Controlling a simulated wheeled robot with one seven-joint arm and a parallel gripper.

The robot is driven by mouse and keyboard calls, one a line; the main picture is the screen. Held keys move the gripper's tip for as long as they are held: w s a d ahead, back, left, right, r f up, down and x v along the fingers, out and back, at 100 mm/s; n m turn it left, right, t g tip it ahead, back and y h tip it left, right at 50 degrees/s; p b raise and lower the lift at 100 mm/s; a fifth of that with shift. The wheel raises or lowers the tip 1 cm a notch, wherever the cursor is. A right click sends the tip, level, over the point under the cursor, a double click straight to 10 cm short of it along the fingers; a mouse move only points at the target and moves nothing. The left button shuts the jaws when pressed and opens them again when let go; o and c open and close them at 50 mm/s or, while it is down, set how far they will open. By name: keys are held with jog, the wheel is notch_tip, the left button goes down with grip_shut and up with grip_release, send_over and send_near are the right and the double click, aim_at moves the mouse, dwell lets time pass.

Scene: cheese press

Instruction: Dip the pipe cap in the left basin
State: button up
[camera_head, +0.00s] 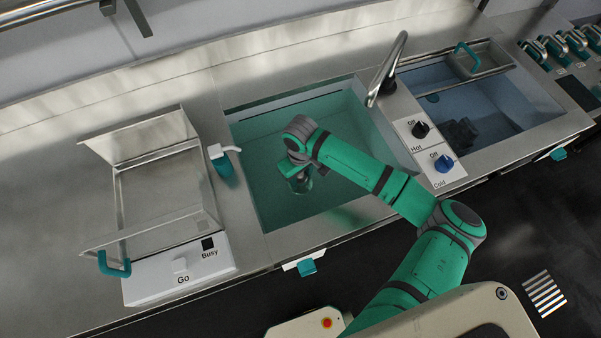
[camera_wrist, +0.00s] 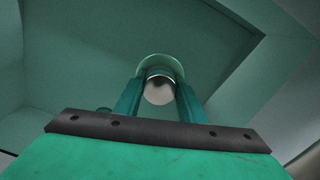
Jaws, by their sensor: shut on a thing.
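The left basin (camera_head: 262,150) is a square sunken sink holding greenish liquid. My arm reaches over its front right edge. My gripper (camera_head: 301,183) is over or in the basin, pointing down. In the wrist view, the two teal fingers of my gripper (camera_wrist: 159,97) are closed on a round metallic piece, the pipe cap (camera_wrist: 159,88), with a pale round face. A light green curved rim shows around its far side. The basin walls (camera_wrist: 235,95) surround it in the wrist view. I cannot tell exactly how deep the cap is in the liquid.
A faucet (camera_head: 386,72) stands at the back right of the basin, by Hot and Cold knobs (camera_head: 443,162). A second basin (camera_head: 490,105) with bluish liquid is further right. A metal lidded box (camera_head: 165,205) and a teal dispenser (camera_head: 222,163) stand left.

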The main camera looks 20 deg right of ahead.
aim_at(301, 187)
jog(key=shift+s+f, duration=0.15)
jog(key=shift+f, duration=2.9)
dwell(2.6)
jog(key=shift+d+r, duration=0.1)
jog(key=shift+r, duration=5.95)
